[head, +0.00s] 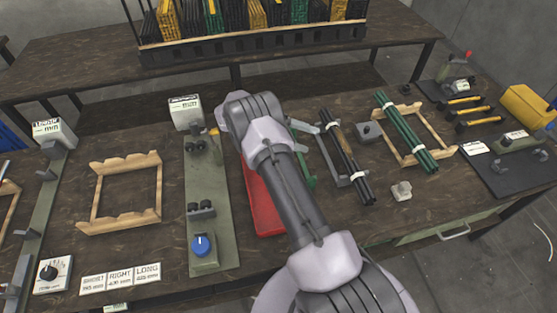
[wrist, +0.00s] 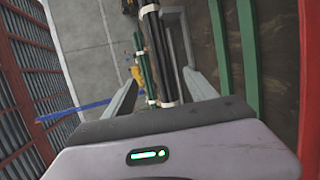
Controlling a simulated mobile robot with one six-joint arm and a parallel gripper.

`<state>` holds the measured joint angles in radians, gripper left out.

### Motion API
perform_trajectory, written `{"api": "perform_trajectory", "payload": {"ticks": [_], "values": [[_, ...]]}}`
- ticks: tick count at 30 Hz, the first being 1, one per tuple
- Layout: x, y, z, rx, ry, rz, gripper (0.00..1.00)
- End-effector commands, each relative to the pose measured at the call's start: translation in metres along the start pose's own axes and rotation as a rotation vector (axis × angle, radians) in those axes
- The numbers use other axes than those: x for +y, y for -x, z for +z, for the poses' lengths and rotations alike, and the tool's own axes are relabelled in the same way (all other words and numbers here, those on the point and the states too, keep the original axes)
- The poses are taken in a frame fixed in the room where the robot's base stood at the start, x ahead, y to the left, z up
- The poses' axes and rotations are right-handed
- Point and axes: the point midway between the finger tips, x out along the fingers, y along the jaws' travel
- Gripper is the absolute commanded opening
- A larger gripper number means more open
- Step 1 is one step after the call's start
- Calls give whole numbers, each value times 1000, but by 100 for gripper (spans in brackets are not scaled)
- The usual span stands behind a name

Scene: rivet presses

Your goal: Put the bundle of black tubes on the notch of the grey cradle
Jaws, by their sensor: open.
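The bundle of black tubes (head: 347,158), tied with pale bands, lies slantwise over the grey cradle (head: 328,158), right of my arm in the head view. Whether it sits in a notch, I cannot tell. In the wrist view the black tubes (wrist: 170,55) run away from me between the two grey fingers of my gripper (wrist: 163,80). The fingers are apart, one on each side of the bundle, and do not visibly grip it. In the head view my arm hides most of my gripper.
A green tube bundle (head: 405,132) rests on a wooden cradle (head: 443,150) to the right. A red tray (head: 265,205) lies partly under my arm. A wooden cradle (head: 95,195) stands empty at left. A rack (head: 250,45) of tubes stands on the back table. A small grey block (head: 401,190) lies near the front.

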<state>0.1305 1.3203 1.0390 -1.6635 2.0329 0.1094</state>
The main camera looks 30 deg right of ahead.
Motion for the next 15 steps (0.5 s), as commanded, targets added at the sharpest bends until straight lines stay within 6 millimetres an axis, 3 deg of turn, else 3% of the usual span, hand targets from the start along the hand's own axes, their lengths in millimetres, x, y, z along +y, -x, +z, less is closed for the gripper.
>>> {"api": "perform_trajectory", "payload": {"ticks": [2,5,9,11,15], "values": [[19,14,3,7,4,-55,66],[64,51,26,30,32,-224,66],[123,102,91,104,68,-526,66],[142,120,126,148,72,-658,66],[170,155,215,274,57,-965,66]]}}
